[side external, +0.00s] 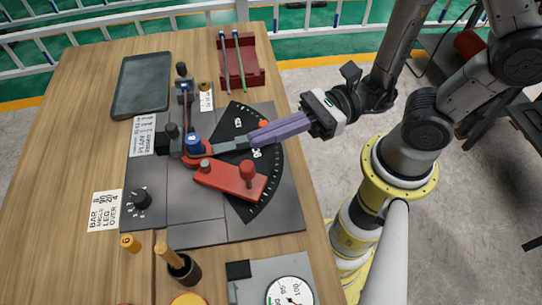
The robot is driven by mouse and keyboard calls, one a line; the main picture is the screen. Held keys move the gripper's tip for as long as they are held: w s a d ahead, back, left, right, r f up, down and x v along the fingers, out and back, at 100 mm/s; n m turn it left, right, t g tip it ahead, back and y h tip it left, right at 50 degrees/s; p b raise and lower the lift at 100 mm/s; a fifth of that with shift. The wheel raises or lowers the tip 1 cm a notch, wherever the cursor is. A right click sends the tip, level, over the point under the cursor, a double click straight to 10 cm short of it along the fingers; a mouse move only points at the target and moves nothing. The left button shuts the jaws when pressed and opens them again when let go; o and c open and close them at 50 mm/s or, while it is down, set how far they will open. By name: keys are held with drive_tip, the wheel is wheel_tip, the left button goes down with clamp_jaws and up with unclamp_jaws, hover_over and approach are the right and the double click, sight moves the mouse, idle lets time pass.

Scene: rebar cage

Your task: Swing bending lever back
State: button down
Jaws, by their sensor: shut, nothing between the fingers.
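The bending lever is a flat red arm (225,179) with a red knob (247,171) near its outer end. It runs right and toward the camera from the blue-topped centre post (193,142), over the black angle plate (262,175). My gripper (225,146) reaches in from the right with long purple fingers and grey tips. Its fingers are closed together and hold nothing. They lie behind the lever in the picture, on its far side, with the tips close to the centre post. I cannot tell whether they touch anything. A thin brown bar (186,115) runs back from the post.
An orange-red knob (263,124) stands just behind my fingers. A dark tray (142,85) and a red rack with green bars (239,62) lie at the back. A black cup (183,268) and a dial gauge (290,291) are at the front. The table's right edge is beneath my wrist.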

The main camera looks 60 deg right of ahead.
drive_tip(key=w+d+f+n+g+h, duration=0.1)
drive_tip(key=w+d+n+g+h, duration=0.1)
drive_tip(key=d+n+g+h, duration=0.4)
drive_tip(key=w+d+n+g+h, duration=0.2)
drive_tip(key=w+d+g, duration=0.15)
drive_tip(key=d, duration=0.55)
drive_tip(key=shift+g, duration=0.55)
drive_tip(key=x, duration=0.4)
drive_tip(key=d+f+x, duration=0.1)
drive_tip(key=x, duration=0.9)
drive_tip(key=shift+d+f, duration=0.2)
drive_tip(key=shift+d, duration=0.15)
drive_tip(key=shift+s+a+f+y, duration=0.1)
drive_tip(key=shift+s+a+y, duration=0.05)
drive_tip(key=shift+a, duration=0.4)
drive_tip(key=shift+s+a+y, duration=0.15)
drive_tip(key=shift+a, duration=0.4)
drive_tip(key=shift+s+a, duration=0.15)
drive_tip(key=shift+a, duration=0.75)
